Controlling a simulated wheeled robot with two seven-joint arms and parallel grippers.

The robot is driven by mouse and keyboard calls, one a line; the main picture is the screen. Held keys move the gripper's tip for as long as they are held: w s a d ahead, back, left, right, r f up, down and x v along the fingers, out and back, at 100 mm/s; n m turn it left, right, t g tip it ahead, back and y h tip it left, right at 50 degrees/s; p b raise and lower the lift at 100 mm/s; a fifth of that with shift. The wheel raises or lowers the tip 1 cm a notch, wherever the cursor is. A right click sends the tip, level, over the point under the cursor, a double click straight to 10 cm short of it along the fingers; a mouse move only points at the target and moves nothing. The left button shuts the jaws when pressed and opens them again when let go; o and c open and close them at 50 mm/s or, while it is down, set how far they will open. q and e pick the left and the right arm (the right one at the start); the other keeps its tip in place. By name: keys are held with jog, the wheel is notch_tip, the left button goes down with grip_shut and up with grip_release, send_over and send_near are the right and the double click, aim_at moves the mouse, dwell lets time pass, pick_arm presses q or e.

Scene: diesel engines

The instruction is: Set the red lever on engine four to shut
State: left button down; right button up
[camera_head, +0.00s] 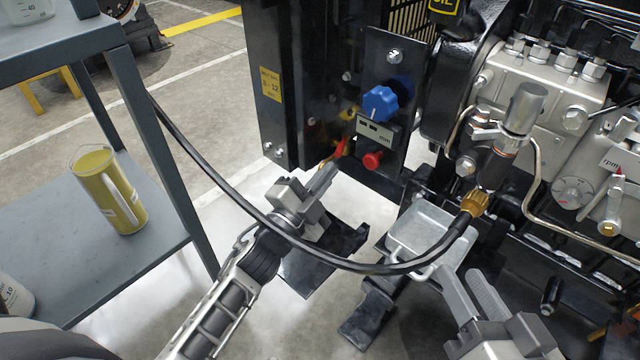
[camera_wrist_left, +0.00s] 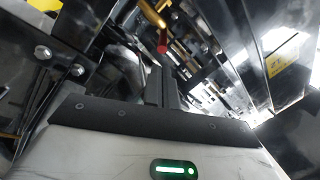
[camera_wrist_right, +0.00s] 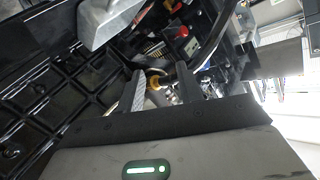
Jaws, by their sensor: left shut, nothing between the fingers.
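The red lever (camera_head: 341,149) sits low on the black engine panel, below a brass fitting (camera_head: 349,113). My left gripper (camera_head: 326,176) is shut and empty, its tips just below the lever; I cannot tell whether they touch. In the left wrist view a red piece (camera_wrist_left: 162,42), likely the lever, shows just beyond the closed fingers (camera_wrist_left: 162,72). My right gripper (camera_head: 470,287) is open and empty, in front of the engine's lower part near a grey metal tray (camera_head: 425,232). No engine number is readable.
A blue knob (camera_head: 380,102) and a red knob (camera_head: 372,160) are right of the lever. A black hose (camera_head: 330,264) with a brass end (camera_head: 474,203) hangs across my left gripper's arm. A grey shelf (camera_head: 85,215) with a yellow jug (camera_head: 108,190) stands left.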

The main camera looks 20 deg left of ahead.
aim_at(342, 146)
pick_arm(q)
jog(key=x, duration=0.5)
jog(key=shift+w+d+r+b, duration=0.1)
jog(key=shift+w+b, duration=0.25)
jog(key=shift+b, duration=0.05)
pick_arm(e)
jog(key=shift+a+r+y, duration=0.15)
jog(key=shift+r+y, duration=0.15)
